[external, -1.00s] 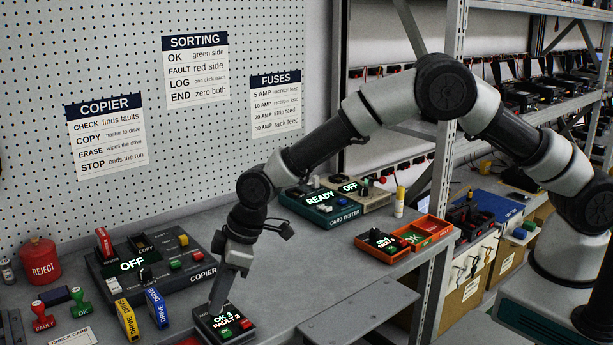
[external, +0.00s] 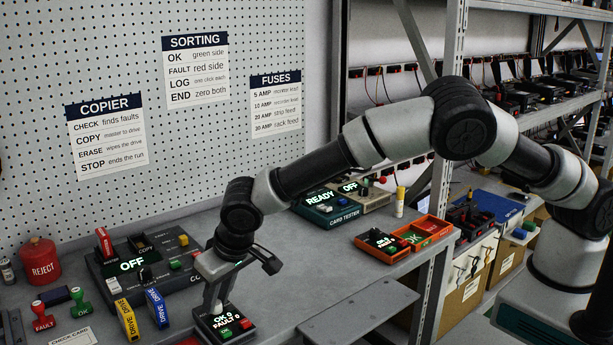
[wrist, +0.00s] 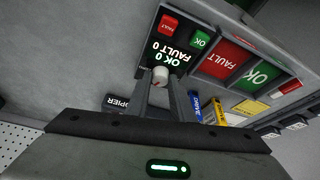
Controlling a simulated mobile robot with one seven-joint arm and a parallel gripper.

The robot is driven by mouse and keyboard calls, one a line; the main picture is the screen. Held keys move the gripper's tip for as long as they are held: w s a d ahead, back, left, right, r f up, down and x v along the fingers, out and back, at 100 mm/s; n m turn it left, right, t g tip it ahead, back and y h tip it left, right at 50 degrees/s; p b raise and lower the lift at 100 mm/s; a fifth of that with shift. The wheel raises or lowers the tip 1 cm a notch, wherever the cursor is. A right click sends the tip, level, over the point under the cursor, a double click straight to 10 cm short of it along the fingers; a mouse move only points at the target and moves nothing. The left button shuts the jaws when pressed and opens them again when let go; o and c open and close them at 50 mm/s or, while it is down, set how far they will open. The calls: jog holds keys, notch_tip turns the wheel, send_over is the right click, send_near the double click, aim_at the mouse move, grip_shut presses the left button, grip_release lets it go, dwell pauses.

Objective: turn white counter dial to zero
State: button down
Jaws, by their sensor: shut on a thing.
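The small dark counter (external: 225,323) stands at the front of the bench, with a green OK button and a red FAULT button. Its screen reads OK 0 and FAULT 0 in both views. In the wrist view, the counter (wrist: 176,42) lies ahead of my fingers, and its white dial (wrist: 160,74) sits at its near edge between the fingertips. My gripper (wrist: 160,84) is shut on the dial; a small red mark shows on it. In the external view, my gripper (external: 211,306) reaches down to the counter's back left corner and hides the dial.
A copier unit (external: 150,262) reading OFF stands behind left, with yellow and blue drives (external: 157,308) near the counter. A card tester (external: 330,205) stands at the back. Bench between is clear.

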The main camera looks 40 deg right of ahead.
jog(key=shift+m+h, duration=0.3)
jog(key=shift+m, duration=0.2)
jog(key=c, duration=1.6)
grip_release()
jog(key=shift+o, duration=0.2)
jog(key=a+v, duration=0.1)
jog(key=v, duration=1.6)
jog(key=shift+s+d+r, duration=0.15)
jog(key=shift+d+r, duration=0.05)
jog(key=shift+d, duration=0.3)
